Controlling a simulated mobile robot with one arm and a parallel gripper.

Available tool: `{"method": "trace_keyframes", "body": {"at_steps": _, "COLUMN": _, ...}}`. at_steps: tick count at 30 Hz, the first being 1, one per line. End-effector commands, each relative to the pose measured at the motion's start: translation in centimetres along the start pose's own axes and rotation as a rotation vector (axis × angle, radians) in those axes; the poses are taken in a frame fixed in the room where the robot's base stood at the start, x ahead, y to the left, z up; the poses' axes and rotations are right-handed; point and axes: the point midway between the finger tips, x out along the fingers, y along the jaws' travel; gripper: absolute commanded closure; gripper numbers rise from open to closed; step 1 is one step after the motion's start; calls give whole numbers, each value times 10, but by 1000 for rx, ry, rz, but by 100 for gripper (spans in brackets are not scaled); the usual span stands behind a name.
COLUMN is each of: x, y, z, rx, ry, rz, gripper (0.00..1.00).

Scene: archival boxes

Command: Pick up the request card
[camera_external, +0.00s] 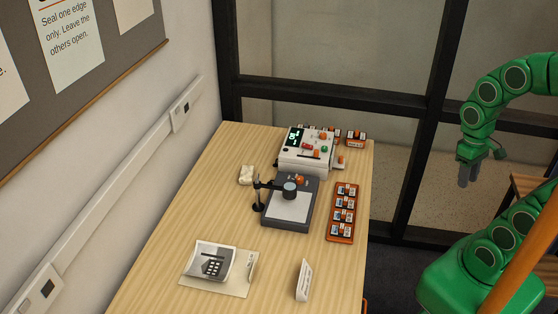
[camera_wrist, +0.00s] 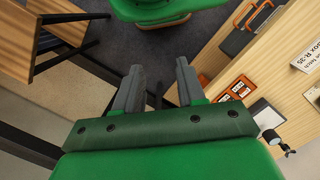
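A white card with dark print (camera_external: 304,280) stands tilted near the front of the wooden table. It appears to be the request card, lying in the wrist view at the right edge (camera_wrist: 303,56), partly cut off, with "Box R-35" legible. My gripper (camera_external: 467,173) hangs in the air to the right of the table, well away from the card. In the wrist view my gripper (camera_wrist: 160,82) has its two fingers apart with nothing between them.
The table (camera_external: 170,225) carries a photo print (camera_external: 213,260) on a cream sheet, a copy stand (camera_external: 276,219), an orange slide rack (camera_external: 342,213) and a white control box (camera_external: 305,160). Black window frames (camera_external: 410,180) stand behind. A wooden shelf (camera_wrist: 50,22) shows at upper left in the wrist view.

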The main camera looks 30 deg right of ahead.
Motion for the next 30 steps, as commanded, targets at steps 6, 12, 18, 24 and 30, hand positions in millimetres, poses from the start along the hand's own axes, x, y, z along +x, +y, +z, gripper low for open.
{"method": "trace_keyframes", "body": {"at_steps": 6, "x": 0, "y": 0, "z": 0, "rx": 0, "ry": 0, "rz": 0, "gripper": 50}}
{"method": "trace_keyframes", "body": {"at_steps": 12, "x": 0, "y": -3, "z": -3, "rx": 3, "ry": -6, "rz": -7, "gripper": 50}}
{"method": "trace_keyframes", "body": {"at_steps": 18, "x": 1, "y": -26, "z": -22, "rx": 29, "ry": -43, "rz": -56, "gripper": 50}}
{"method": "trace_keyframes", "body": {"at_steps": 24, "x": 3, "y": -61, "z": -48, "rx": 76, "ry": -103, "rz": -125, "gripper": 50}}
{"method": "trace_keyframes", "body": {"at_steps": 30, "x": 8, "y": -97, "z": -71, "rx": 132, "ry": -176, "rz": -185, "gripper": 50}}
